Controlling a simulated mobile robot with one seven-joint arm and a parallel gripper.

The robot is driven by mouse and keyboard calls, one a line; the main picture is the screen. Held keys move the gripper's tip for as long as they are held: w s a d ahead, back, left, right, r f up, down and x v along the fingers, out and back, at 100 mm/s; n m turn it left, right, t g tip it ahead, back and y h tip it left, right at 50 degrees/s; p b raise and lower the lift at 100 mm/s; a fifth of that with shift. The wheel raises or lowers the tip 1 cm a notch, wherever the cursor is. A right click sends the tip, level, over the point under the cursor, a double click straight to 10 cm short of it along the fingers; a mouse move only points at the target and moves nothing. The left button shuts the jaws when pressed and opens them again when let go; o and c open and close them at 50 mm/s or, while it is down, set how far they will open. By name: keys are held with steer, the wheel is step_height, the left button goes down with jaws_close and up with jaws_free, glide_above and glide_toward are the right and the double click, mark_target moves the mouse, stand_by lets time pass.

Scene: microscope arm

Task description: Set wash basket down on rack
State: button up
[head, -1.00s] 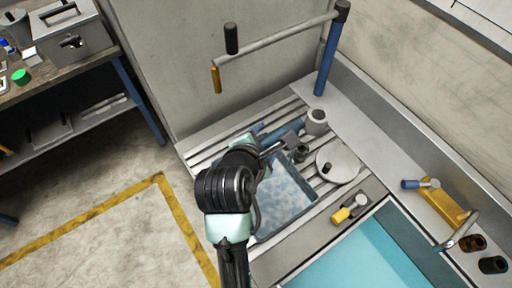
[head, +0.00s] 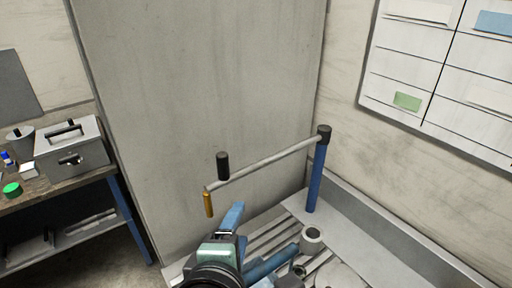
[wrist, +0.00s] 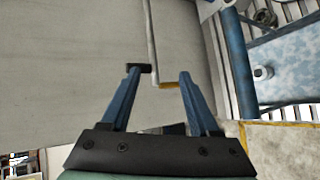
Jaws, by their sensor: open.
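My gripper (wrist: 157,78) is open in the wrist view, with its two blue fingers apart and nothing held between them. In the head view my gripper (head: 232,218) shows at the bottom middle, in front of the grey panel. What looks like the wash basket (wrist: 285,62), a blue-rimmed tray with a mottled blue-white inside, lies right of the fingers in the wrist view, apart from them. A thick blue bar (wrist: 238,65) runs along its near side. That bar also shows in the head view (head: 268,266). The slatted rack (head: 268,238) is partly hidden by my arm.
A jointed grey arm (head: 265,163) with a black knob and yellow tip stands on a blue post (head: 315,180) above the rack. A grey ring-shaped pot (head: 312,240) stands near the post. A bench (head: 60,198) with a metal box is at left.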

step_height(320, 180, up, 13)
steer(key=w+m+t, duration=0.3)
steer(key=m+t, duration=0.2)
steer(key=m, duration=0.1)
steer(key=s+d+r+m+t, duration=0.1)
steer(key=s+r+m+t, duration=0.2)
steer(key=r, duration=0.5)
steer(key=s+d+r+m+t+y, duration=0.1)
steer(key=s+r+m+t, duration=0.2)
steer(key=r+m, duration=0.2)
steer(key=s+r+m+t, duration=0.2)
steer(key=r+m+t, duration=0.1)
steer(key=r, duration=0.8)
steer(key=shift+s+d+r+m, duration=0.25)
steer(key=shift+s+d+m, duration=0.15)
steer(key=shift+m, duration=0.1)
step_height(320, 180, down, 8)
steer(key=b, duration=0.7)
steer(key=shift+y, duration=0.4)
steer(key=shift+a+r, duration=0.1)
steer(key=shift+r, duration=0.25)
steer(key=shift+c, duration=1)
